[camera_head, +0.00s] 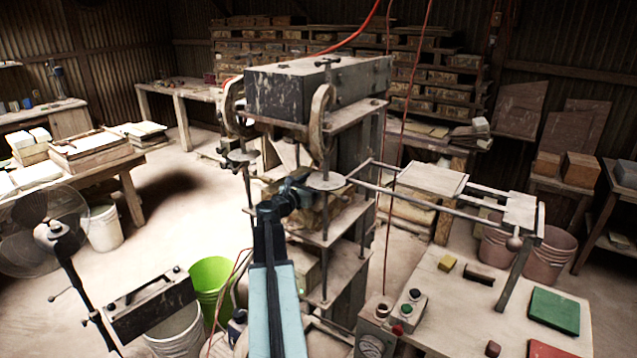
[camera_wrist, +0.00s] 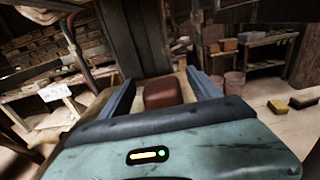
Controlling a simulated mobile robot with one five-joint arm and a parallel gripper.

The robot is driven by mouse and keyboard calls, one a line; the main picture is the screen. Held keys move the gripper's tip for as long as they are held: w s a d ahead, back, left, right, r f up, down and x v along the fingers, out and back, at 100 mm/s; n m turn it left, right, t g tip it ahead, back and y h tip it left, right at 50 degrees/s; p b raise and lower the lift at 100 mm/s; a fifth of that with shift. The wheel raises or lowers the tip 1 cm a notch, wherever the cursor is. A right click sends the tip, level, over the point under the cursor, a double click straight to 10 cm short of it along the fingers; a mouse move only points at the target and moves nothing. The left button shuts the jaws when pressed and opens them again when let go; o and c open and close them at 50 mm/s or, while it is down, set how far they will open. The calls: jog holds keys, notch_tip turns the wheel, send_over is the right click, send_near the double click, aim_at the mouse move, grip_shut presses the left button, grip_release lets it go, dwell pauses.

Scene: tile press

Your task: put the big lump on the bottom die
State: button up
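A reddish-brown lump (camera_wrist: 162,93) shows in the wrist view between the two fingers of my gripper (camera_wrist: 160,77). The fingers are spread, with a visible gap on each side of the lump. The lump rests on or just above a pale tan surface; its contact underneath is hidden. In the head view my arm reaches into the press (camera_head: 320,90), and my gripper (camera_head: 298,192) is low between its upper block and a dusty platform (camera_head: 345,217). My arm hides the lump there. I cannot clearly make out the bottom die.
Press posts and a round plate (camera_head: 326,181) stand close around my gripper. At right a table (camera_head: 440,300) holds a yellow sponge (camera_head: 446,262), a dark block (camera_head: 479,274), a green pad (camera_head: 555,310) and a button box (camera_head: 408,308). A green bucket (camera_head: 211,280) stands left of my arm.

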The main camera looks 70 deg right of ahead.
jog(key=shift+r, duration=0.3)
jog(key=v, duration=1.2)
jog(key=shift+f, duration=0.15)
